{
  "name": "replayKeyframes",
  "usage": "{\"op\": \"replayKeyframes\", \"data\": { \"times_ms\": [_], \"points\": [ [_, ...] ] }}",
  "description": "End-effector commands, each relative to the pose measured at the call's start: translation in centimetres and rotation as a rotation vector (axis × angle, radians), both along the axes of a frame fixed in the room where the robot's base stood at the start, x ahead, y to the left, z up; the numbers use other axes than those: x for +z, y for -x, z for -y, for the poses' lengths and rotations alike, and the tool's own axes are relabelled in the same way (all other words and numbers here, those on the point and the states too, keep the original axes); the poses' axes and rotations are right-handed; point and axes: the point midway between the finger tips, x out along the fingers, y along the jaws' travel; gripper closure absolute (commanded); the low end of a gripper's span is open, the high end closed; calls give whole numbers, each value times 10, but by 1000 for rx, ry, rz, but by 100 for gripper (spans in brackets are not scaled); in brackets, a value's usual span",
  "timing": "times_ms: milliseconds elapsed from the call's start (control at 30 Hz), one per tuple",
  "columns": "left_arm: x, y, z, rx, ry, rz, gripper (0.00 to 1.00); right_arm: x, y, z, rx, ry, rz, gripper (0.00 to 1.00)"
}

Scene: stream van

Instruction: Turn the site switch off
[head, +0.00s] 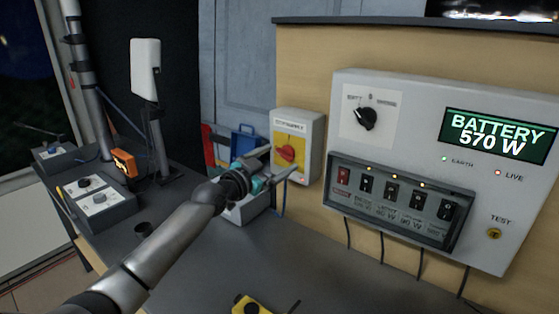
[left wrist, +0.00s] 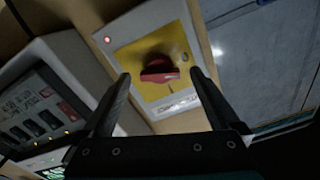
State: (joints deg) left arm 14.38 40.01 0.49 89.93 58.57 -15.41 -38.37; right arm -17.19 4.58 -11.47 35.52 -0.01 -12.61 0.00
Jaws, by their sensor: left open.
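The site switch box (head: 311,131) is a pale box with a yellow plate on the wall, labelled with small text ending in "SUPPLY". Its red rotary knob (head: 287,153) sits mid-plate; in the left wrist view the knob (left wrist: 158,68) lies between and beyond my fingertips. A small red lamp (left wrist: 107,40) glows at the box's corner. My left gripper (head: 281,161) is open and empty in front of the knob, one finger to each side in the left wrist view. I cannot tell whether a finger touches it. My right gripper is not in view.
A large power panel (head: 405,100) to the right has a rotary selector (head: 366,118), a row of switches and a display reading "BATTERY 570 W". On the grey desk (head: 190,265) stand a control box (head: 98,200), an orange device (head: 124,163) and a yellow item (head: 250,305).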

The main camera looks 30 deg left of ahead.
Motion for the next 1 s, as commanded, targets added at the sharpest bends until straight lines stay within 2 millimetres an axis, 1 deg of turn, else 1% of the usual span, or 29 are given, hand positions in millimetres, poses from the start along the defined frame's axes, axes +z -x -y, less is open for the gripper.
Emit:
{"op": "replayKeyframes", "data": {
  "times_ms": [100,200,567,1000],
  "points": [
    [0,-8,1,1,1,1,5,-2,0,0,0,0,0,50],
    [0,-12,1,-1,0,0,5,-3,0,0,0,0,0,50],
    [0,-14,2,-1,0,0,5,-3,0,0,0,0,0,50],
    [0,-14,1,-1,0,0,54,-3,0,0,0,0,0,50]
  ]
}}
